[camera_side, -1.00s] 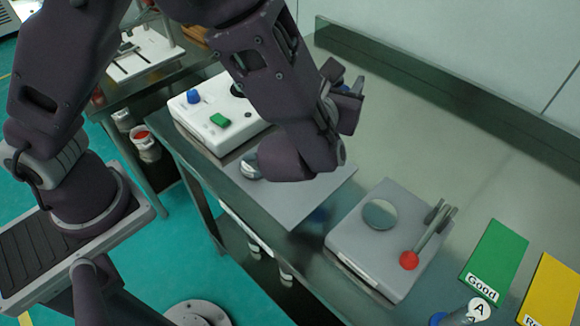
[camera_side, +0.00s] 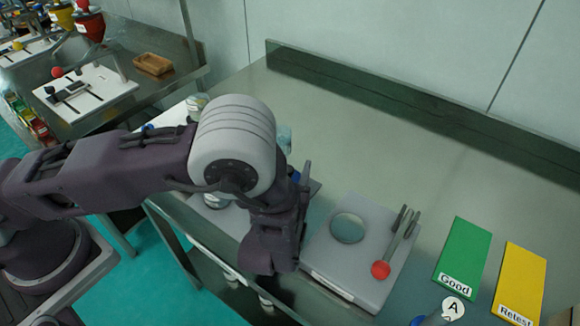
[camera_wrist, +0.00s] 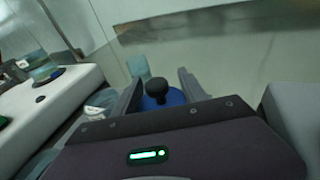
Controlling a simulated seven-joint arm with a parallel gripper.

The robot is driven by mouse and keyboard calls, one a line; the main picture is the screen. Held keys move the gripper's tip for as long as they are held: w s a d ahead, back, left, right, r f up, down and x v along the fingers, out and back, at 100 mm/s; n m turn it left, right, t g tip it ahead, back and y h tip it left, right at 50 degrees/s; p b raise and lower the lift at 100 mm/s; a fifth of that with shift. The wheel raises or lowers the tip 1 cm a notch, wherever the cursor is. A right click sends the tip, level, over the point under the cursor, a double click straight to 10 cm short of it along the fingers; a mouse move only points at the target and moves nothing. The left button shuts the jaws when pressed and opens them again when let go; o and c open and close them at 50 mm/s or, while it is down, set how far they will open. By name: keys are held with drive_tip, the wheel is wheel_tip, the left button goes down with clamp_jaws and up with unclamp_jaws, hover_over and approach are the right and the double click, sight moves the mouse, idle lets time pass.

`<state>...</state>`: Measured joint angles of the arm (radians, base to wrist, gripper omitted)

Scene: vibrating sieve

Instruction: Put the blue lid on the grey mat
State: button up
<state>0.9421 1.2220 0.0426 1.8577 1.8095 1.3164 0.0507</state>
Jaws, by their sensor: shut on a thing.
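The blue lid (camera_wrist: 178,97) is a blue disc with a black knob, seen between my gripper's fingers in the wrist view. My gripper (camera_wrist: 160,88) is shut on it. In the side view my gripper (camera_side: 300,174) is left of the grey device, and a bit of the blue lid (camera_side: 296,177) shows beside a finger. The grey mat (camera_side: 232,221) lies on the steel table, largely hidden behind my arm. I cannot tell whether the lid is directly over the mat.
A silvery round container (camera_side: 216,201) stands on the mat's left part. A pale translucent cup (camera_side: 285,137) is behind my gripper. The table's back is clear.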

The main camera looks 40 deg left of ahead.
drive_tip(key=shift+f, duration=0.1)
drive_tip(key=shift+f, duration=0.5)
drive_tip(key=o, duration=1.3)
drive_tip(key=shift+s+f, duration=0.1)
drive_tip(key=shift+o, duration=0.2)
